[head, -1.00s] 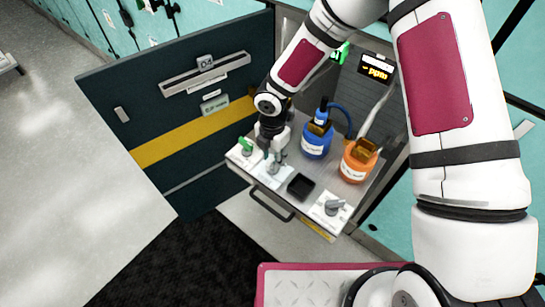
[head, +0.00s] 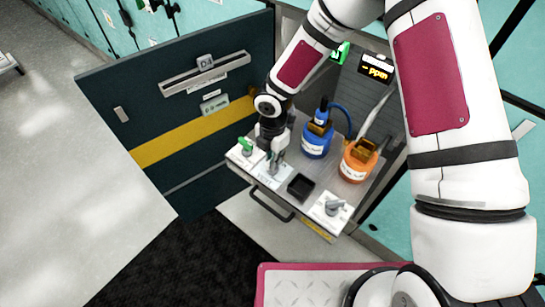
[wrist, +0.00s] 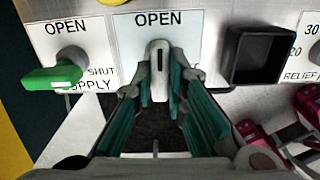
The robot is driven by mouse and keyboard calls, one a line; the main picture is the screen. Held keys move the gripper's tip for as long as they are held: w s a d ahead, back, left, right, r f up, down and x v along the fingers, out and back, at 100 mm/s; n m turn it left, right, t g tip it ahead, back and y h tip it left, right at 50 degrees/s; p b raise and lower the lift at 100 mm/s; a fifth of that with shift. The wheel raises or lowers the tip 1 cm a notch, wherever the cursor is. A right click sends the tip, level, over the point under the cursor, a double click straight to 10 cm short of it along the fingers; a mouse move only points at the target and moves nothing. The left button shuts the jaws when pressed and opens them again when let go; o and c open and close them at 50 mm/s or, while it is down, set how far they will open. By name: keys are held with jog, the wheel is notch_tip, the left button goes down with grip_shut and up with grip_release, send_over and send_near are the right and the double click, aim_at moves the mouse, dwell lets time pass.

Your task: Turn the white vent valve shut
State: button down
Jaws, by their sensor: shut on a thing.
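The white vent valve (wrist: 158,62) is a pale lever with a dark slot, on a white label plate in the wrist view. The word OPEN stands above it; the lever lies upright in the picture, below that word. My gripper (wrist: 160,92) is shut on the lever, with a teal-padded finger on each side. In the head view my gripper (head: 274,152) reaches down onto the middle plate at the panel's front. The fingers and palm hide the lower part of this plate, and any SHUT mark there cannot be seen.
A green supply lever (wrist: 52,78) sits close left of my gripper. A black square tray (wrist: 262,54) is close right. A grey relief knob (head: 333,207), a blue-capped bottle (head: 316,142) and an orange bottle (head: 356,165) stand nearby. The open dark door (head: 180,110) is at left.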

jog(key=m+b, duration=0.1)
jog(key=m, duration=0.3)
jog(key=shift+m, duration=0.4)
jog(key=m, duration=0.4)
jog(key=shift+b, duration=0.4)
jog(key=m, duration=0.5)
jog(key=shift+b, duration=0.3)
jog(key=shift+m, duration=1.7)
jog(key=c, duration=1.6)
grip_release()
jog(key=shift+r, duration=0.1)
